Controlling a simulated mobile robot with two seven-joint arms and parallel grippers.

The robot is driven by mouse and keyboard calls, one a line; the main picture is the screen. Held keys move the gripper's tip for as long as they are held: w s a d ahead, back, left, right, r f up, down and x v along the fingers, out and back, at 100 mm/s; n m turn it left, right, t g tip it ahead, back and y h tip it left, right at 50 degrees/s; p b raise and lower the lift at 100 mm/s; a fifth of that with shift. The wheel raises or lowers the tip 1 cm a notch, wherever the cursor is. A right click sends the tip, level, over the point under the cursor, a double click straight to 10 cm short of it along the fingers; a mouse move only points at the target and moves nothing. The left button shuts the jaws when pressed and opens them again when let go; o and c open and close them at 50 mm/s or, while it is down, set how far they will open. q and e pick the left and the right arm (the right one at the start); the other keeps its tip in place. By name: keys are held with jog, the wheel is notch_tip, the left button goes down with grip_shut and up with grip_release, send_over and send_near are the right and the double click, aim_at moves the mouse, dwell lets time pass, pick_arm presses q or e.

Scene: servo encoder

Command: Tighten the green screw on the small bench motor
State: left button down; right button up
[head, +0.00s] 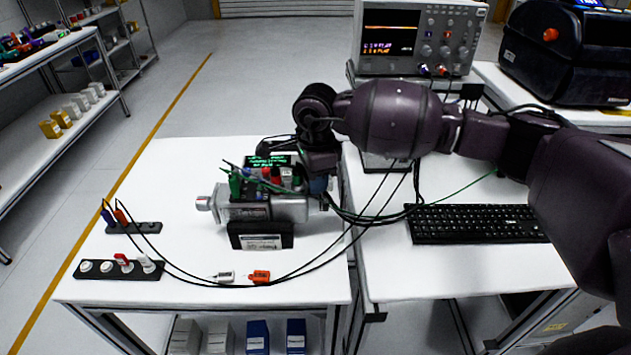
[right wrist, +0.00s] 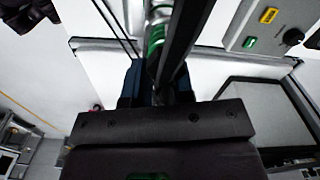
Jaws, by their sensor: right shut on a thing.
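The small bench motor (head: 290,210) is a silver cylinder lying on a black stand with a label plate (head: 262,236) on the white table. A small lit display (head: 268,160) and several coloured connectors sit on top of it. My right gripper (head: 318,186) is at the motor's right end, pointing down, and partly hides it. In the right wrist view its blue fingers (right wrist: 155,88) are shut around a green-ringed part, apparently the green screw (right wrist: 155,38). A dark bar partly covers that part, so its seating cannot be told. My left gripper is out of view.
Black cables loop across the table front, by a white plug (head: 224,277) and an orange plug (head: 260,276). Two black socket strips (head: 118,270) lie at left. A keyboard (head: 478,224) and an oscilloscope (head: 420,38) are at right. The table's back left is clear.

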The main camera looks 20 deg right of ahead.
jog(key=shift+m+p, duration=0.3)
jog(key=shift+m, duration=0.7)
jog(key=shift+m+p, duration=0.7)
jog(key=shift+m, duration=1.6)
jog(key=o, duration=0.5)
